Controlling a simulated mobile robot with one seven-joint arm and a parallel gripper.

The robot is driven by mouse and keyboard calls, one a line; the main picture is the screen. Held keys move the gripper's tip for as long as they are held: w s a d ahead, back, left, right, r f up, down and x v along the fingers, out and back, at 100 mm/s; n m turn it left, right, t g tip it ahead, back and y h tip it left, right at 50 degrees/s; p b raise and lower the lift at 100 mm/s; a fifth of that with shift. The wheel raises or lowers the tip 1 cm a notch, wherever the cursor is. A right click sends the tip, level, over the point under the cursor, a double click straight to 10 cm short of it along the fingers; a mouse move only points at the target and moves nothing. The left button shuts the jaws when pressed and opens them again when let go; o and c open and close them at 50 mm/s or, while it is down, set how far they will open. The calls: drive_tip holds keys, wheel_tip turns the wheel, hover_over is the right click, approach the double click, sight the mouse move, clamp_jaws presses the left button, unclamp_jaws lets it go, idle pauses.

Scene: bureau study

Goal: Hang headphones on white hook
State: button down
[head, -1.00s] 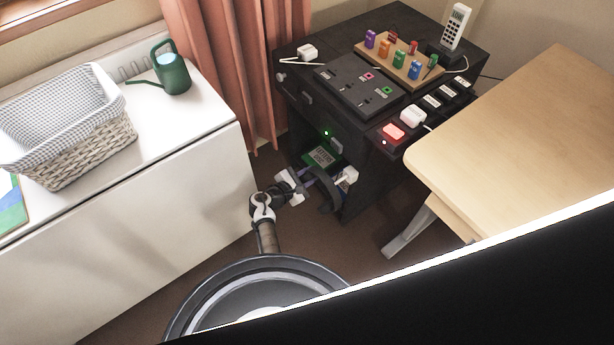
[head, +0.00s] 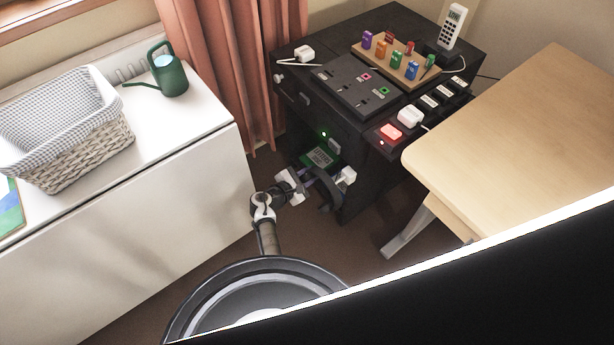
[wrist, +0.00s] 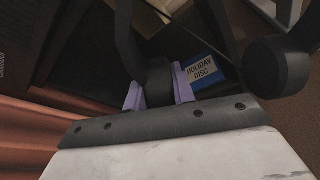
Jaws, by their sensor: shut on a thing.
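The dark headphones (head: 328,190) are in front of the black cabinet's lower opening, partly lost against the dark background. My gripper (head: 306,181) is shut on them. In the wrist view, the two pale purple fingers of my gripper (wrist: 159,90) close on both sides of the dark headband (wrist: 158,78). A round dark ear cup (wrist: 276,62) hangs at the right there. A white piece that looks like the hook (head: 347,176) is at the cabinet's front side edge, just right of the headphones. I cannot tell whether the headphones touch it.
The black cabinet (head: 345,130) has a blue "Holiday Disc" case (wrist: 203,72) showing in the wrist view and a green board (head: 320,157) in its opening. A wooden desk (head: 520,130) stands right, a white cupboard (head: 120,230) left. Brown floor lies between.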

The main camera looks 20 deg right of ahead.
drive_tip(key=shift+w+d, duration=0.3)
drive_tip(key=shift+d, duration=0.5)
drive_tip(key=shift+d, duration=0.15)
idle(0.5)
drive_tip(key=shift+w+d+b, duration=0.2)
drive_tip(key=shift+d, duration=0.3)
drive_tip(key=shift+w+d+b, duration=0.15)
drive_tip(key=shift+w+d, duration=0.05)
drive_tip(key=shift+d, duration=0.3)
drive_tip(key=shift+f, duration=0.15)
drive_tip(key=shift+f+b, duration=0.95)
drive_tip(key=shift+b, duration=0.1)
